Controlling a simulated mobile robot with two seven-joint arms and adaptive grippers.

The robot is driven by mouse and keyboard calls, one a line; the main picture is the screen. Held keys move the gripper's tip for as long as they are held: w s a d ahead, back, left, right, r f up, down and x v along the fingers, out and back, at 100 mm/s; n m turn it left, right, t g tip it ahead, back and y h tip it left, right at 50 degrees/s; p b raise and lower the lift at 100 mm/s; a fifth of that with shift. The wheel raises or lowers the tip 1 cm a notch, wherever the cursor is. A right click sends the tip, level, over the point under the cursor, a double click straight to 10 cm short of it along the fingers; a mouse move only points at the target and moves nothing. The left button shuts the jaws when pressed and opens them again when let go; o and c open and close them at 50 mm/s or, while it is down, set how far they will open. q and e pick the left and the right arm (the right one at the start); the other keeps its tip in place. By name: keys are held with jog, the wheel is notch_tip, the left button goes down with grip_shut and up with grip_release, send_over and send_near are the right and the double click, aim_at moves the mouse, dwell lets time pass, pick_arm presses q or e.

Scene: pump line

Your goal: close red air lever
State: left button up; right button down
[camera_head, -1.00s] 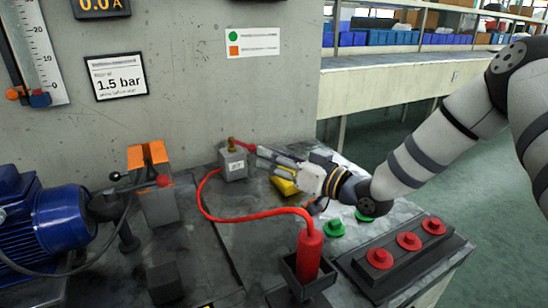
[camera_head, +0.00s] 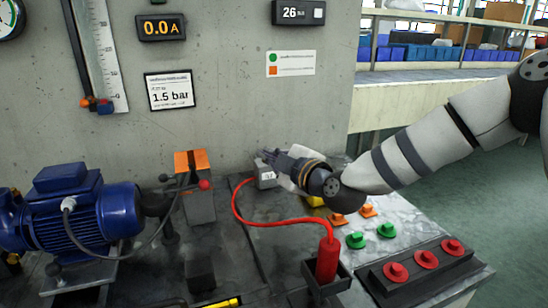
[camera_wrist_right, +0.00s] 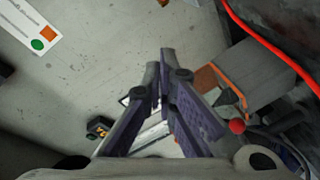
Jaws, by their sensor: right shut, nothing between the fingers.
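My left gripper is not in view.
An orange-topped block (camera_head: 192,172) with a red-knobbed rod (camera_head: 204,185) stands left of the box. A blue motor (camera_head: 85,215) is further left. A red cylinder (camera_head: 327,260) stands in front. Green knobs (camera_head: 356,240) and red buttons (camera_head: 425,259) are at the right.

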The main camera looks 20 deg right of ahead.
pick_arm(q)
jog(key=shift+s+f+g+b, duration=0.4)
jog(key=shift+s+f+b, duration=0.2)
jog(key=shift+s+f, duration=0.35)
pick_arm(e)
jog(key=w, duration=0.1)
jog(key=w+d+f, duration=0.1)
jog(key=w, duration=0.1)
jog(key=w+d+f, duration=0.1)
jog(key=shift+w+d+f, duration=0.15)
jog(key=shift+w+f, duration=0.1)
